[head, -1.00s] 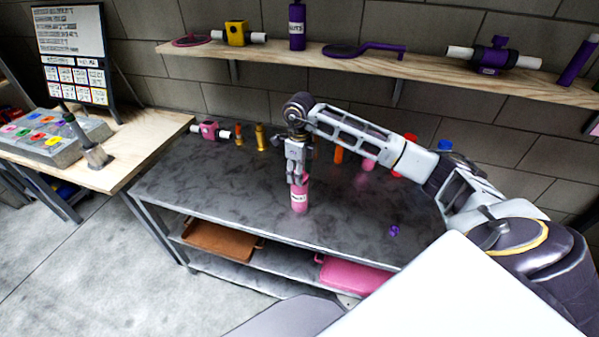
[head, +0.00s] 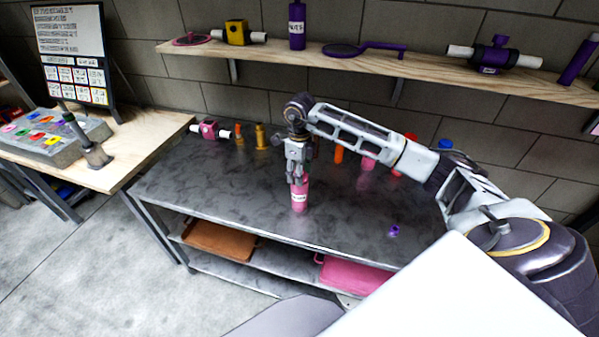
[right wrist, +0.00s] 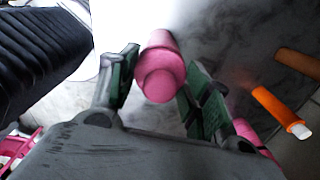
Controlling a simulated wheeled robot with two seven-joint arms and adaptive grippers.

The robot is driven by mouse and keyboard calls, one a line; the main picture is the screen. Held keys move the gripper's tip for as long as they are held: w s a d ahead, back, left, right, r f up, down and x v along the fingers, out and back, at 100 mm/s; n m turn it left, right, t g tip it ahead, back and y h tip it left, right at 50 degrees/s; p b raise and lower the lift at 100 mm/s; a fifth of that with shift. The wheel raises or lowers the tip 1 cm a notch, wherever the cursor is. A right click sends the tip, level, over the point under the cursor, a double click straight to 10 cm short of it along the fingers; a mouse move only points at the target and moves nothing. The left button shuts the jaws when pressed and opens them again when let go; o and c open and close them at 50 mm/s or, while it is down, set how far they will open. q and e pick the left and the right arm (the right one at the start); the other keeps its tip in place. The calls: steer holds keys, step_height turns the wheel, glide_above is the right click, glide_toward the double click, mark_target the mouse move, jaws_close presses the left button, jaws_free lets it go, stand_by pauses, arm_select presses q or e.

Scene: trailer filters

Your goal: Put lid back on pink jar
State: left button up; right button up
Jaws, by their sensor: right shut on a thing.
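The pink jar (head: 299,198) with a white label stands upright on the dark metal table. My right gripper (head: 298,178) points down over its top. In the right wrist view a pink rounded lid (right wrist: 158,84) sits between the two fingers (right wrist: 157,88), in line with the jar body (right wrist: 160,42) beyond it. The gripper is shut on the lid. I cannot tell whether the lid is fully seated, as the fingers hide the joint. My left gripper is not in view.
An orange bottle (head: 338,154), another pink container (head: 367,164) and a blue-topped one (head: 445,145) stand behind, partly hidden by my arm. A small purple piece (head: 393,230) lies to the right. A pink valve (head: 209,130) is at the back left. The table's front left is clear.

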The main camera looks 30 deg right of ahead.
steer(key=o, duration=0.9)
steer(key=shift+o, duration=0.2)
steer(key=o, duration=0.4)
steer(key=shift+o, duration=0.2)
steer(key=shift+r, duration=0.15)
steer(key=shift+r+p, duration=1.95)
steer(key=shift+r, duration=1.45)
jaws_close()
